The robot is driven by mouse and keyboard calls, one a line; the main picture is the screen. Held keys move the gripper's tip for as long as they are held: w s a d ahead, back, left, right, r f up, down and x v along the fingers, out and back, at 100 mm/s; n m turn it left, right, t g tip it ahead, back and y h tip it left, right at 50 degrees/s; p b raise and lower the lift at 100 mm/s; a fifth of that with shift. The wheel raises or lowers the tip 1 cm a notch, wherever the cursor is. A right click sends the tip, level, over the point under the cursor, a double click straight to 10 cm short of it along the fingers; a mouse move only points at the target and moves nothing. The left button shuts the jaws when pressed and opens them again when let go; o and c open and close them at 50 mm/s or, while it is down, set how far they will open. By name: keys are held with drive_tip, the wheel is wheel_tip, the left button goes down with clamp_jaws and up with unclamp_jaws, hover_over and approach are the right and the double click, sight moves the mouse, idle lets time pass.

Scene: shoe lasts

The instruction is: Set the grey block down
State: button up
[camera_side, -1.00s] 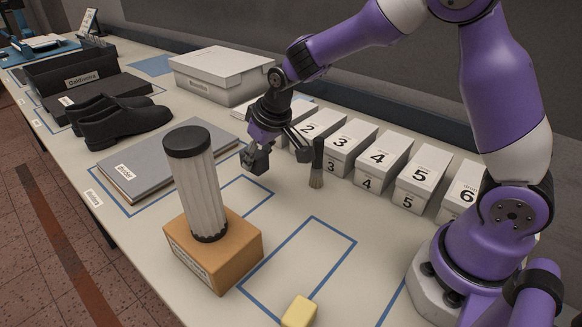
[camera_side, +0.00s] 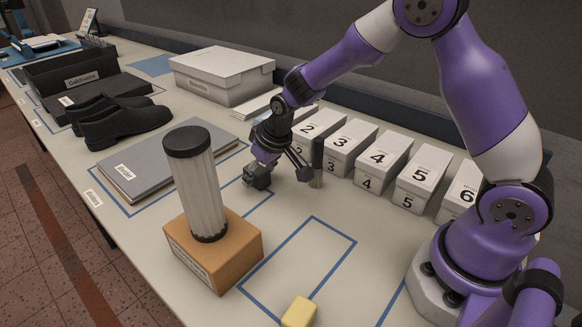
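My gripper (camera_side: 280,180) points down, low over the table, left of the numbered boxes. One dark finger reaches down on its right side. A small dark grey, blocky shape (camera_side: 258,178) is at its left side, at or just above the table near a blue outline. I cannot tell whether this shape is the grey block or a fingertip, nor whether the fingers grip it. No other grey block shows clearly.
A dark-handled brush (camera_side: 317,155) stands just right of my gripper, before the white numbered boxes (camera_side: 345,145). A ribbed cylinder (camera_side: 197,195) stands on an orange-brown box (camera_side: 240,250) in front. A yellow block (camera_side: 299,312) lies at the front edge. Blue-outlined table between is free.

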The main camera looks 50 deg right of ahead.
drive_tip(key=shift+r, duration=0.1)
drive_tip(key=shift+r, duration=0.25)
drive_tip(key=s+v, duration=0.1)
drive_tip(key=v, duration=1.3)
drive_tip(key=s+d+r+t, duration=0.1)
drive_tip(key=s+r, duration=0.1)
drive_tip(key=s, duration=1.2)
drive_tip(key=shift+r, duration=0.2)
